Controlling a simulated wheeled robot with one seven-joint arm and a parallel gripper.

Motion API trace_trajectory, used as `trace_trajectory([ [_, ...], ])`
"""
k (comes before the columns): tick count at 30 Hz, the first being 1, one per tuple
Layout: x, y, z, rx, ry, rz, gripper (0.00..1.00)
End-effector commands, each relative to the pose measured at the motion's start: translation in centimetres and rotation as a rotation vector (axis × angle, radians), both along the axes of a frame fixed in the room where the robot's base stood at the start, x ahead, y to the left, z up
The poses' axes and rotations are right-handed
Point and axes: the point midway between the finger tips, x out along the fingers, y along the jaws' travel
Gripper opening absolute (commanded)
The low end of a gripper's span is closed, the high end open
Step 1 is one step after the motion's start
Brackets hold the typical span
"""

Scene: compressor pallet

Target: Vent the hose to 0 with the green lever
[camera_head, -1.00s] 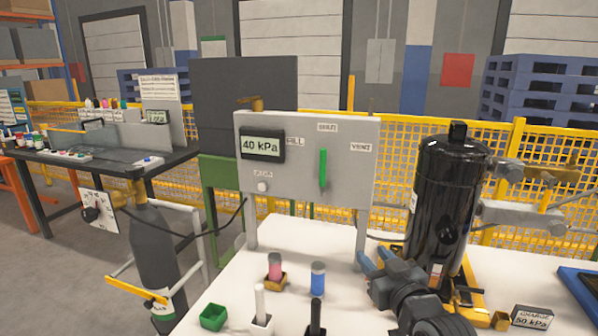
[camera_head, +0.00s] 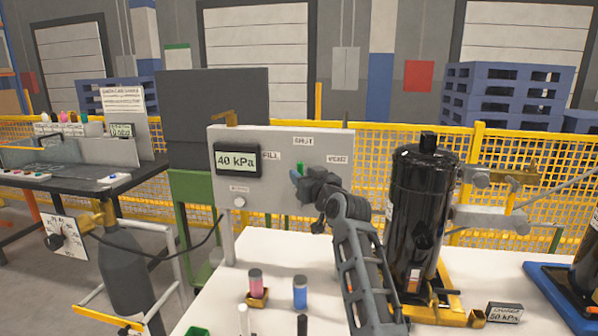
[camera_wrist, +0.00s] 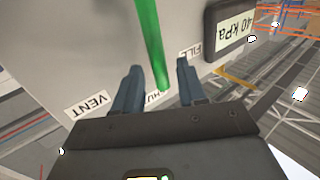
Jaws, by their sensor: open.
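The grey panel (camera_head: 225,190) stands at the back of the white table, with a display (camera_head: 238,160) reading 40 kPa. Its green lever (camera_head: 300,167) is mostly hidden behind my gripper in the head view. In the wrist view the green lever (camera_wrist: 152,45) points its tip at the SHUT label, between the FILL label (camera_wrist: 190,52) and the VENT label (camera_wrist: 88,104). My gripper (camera_head: 297,176) is at the panel. In the wrist view its open fingers (camera_wrist: 158,72) lie on either side of the lever's tip, with no clear contact.
A black compressor (camera_head: 418,210) stands right of my arm. Pink (camera_head: 256,282) and blue (camera_head: 300,292) containers stand on the table in front of the panel. A grey cylinder (camera_head: 125,270) stands left of the table. A CHARGE display (camera_head: 504,313) reads 50 kPa.

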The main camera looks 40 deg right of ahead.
Motion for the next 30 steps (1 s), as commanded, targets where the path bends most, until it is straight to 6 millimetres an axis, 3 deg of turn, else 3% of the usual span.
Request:
trace_trajectory([
  [7,2.3,-0.7,0.0,0.000,0.000,0.001,0.41],
  [17,2.7,-0.8,0.0,-0.001,0.000,0.000,0.41],
  [30,2.7,-0.8,0.0,-0.001,0.000,0.000,0.01],
])
